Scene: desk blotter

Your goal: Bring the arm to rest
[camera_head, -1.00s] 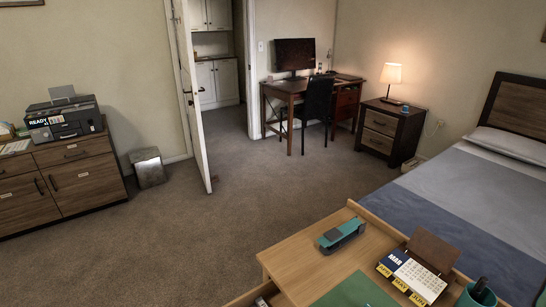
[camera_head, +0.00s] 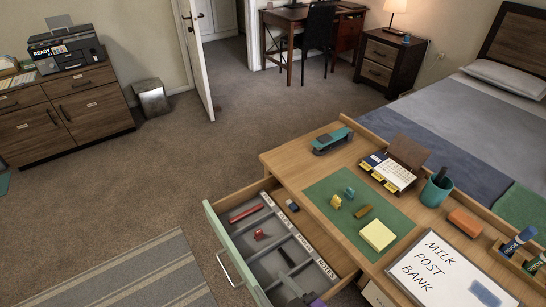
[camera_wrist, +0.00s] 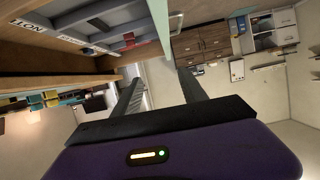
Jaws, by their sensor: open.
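My gripper (camera_wrist: 160,84) is open in the wrist view, with its two dark fingers apart and nothing between them. Its purple body fills the bottom of that view. The drawer (camera_head: 232,250) has a pale green front and is pulled out of the desk (camera_head: 285,172). Its grey divided tray holds a long red item (camera_head: 246,213) and a small red item (camera_head: 259,234).
Floor left of the drawer is open.

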